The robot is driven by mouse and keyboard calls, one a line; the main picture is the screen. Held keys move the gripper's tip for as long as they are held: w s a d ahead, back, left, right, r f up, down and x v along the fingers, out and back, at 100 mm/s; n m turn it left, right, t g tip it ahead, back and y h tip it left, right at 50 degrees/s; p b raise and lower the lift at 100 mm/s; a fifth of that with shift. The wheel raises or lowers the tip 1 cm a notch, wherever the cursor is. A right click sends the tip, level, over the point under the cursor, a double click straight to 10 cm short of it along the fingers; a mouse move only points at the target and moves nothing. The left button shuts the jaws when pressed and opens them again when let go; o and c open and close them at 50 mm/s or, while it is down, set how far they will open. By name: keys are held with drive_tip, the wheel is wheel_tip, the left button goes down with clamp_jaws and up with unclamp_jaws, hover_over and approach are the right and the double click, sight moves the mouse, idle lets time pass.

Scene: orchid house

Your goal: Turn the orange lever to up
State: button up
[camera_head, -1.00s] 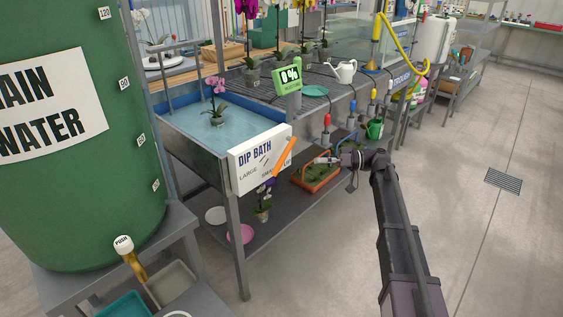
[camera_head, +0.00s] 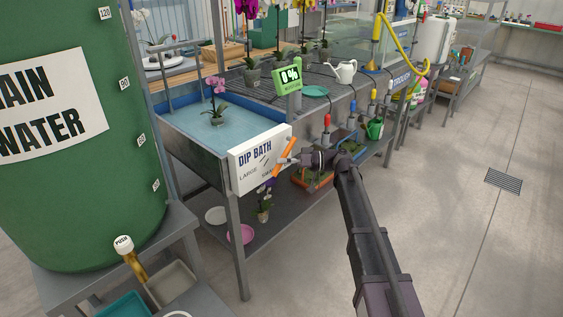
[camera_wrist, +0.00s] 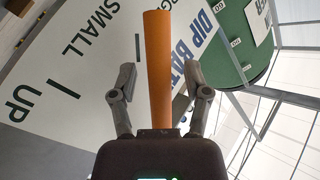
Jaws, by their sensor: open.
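The orange lever (camera_head: 284,151) is on the front of the white dip bath panel (camera_head: 243,177) and leans up to the right in the head view. My gripper (camera_head: 289,160) is at the panel's right end, close to the lever. In the wrist view the lever (camera_wrist: 158,62) stands between the two spread fingers of my gripper (camera_wrist: 160,80), with a gap on each side. The fingers are open and not closed on it. The wrist view shows the labels SMALL and UP to the left of the lever; LARGE is partly hidden behind it.
The blue dip bath (camera_head: 190,125) holds a potted pink orchid (camera_head: 216,100). A green rain water tank (camera_head: 120,190) stands left. Below the panel are an orange-rimmed tray (camera_head: 318,184) and a potted orchid (camera_head: 263,212) on the lower shelf. The floor at right is clear.

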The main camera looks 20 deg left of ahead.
drive_tip(key=shift+a, duration=0.1)
clamp_jaws()
drive_tip(key=shift+s+a, duration=0.1)
drive_tip(key=shift+a, duration=0.05)
idle(0.3)
